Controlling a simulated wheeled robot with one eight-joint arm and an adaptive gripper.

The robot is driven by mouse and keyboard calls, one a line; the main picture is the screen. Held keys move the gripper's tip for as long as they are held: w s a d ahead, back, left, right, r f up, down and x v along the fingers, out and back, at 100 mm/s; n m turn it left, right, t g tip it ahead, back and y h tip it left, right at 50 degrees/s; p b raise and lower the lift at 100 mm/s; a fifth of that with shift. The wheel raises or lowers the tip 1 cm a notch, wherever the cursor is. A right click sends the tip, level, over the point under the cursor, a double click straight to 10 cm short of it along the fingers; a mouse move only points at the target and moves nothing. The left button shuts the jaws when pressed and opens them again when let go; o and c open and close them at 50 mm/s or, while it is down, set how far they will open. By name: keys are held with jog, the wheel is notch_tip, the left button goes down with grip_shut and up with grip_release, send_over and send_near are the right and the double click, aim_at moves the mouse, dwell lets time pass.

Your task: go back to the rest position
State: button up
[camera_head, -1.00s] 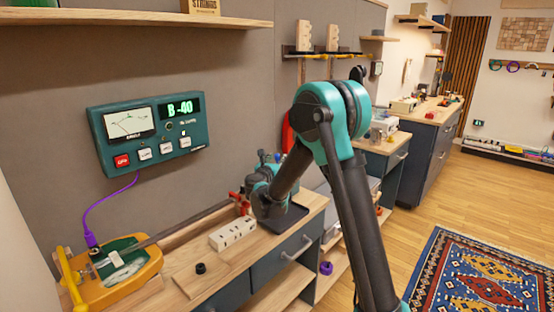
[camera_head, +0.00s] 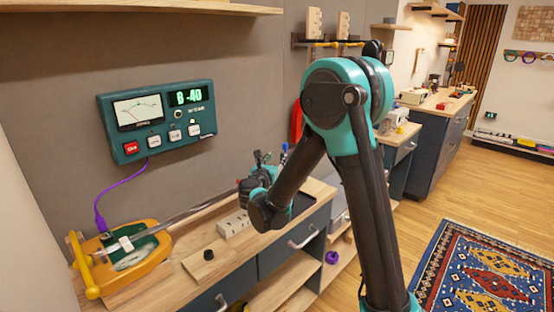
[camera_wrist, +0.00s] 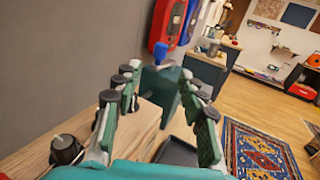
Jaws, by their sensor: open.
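My gripper (camera_head: 262,168) hangs over the wooden bench, at the end of my bent teal and black arm. In the wrist view my gripper (camera_wrist: 158,105) shows two green and grey fingers spread wide apart. A dark green box-like thing (camera_wrist: 165,88) with a blue knob on top shows in the gap between them, seemingly beyond the fingertips. No held object is visible. The head view hides the fingertips' surroundings partly behind the wrist.
A teal meter panel (camera_head: 157,122) hangs on the wall. Open floor (camera_head: 425,190) and a patterned rug (camera_head: 478,275) lie right.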

jog(key=s+d+r+n+y, duration=0.1)
jog(key=s+r+n+y, duration=0.3)
jog(key=n, duration=0.7)
jog(key=d+r+n+y, duration=0.25)
jog(key=n+y, duration=0.35)
jog(key=n, duration=0.4)
jog(key=s+d+f+n+g+h, duration=0.2)
jog(key=s+d+f+n+g, duration=0.4)
jog(key=s, duration=0.8)
jog(key=s+d+f+n+g+h, duration=0.3)
jog(key=s+d+f+n+g, duration=0.4)
jog(key=s+d+f+n, duration=0.4)
jog(key=s+d+f, duration=0.4)
jog(key=f, duration=0.3)
jog(key=shift+s+d+f+n+h, duration=0.15)
jog(key=shift+s+d+n+h, duration=0.15)
jog(key=shift+d+n, duration=0.1)
jog(key=shift+w+a, duration=0.1)
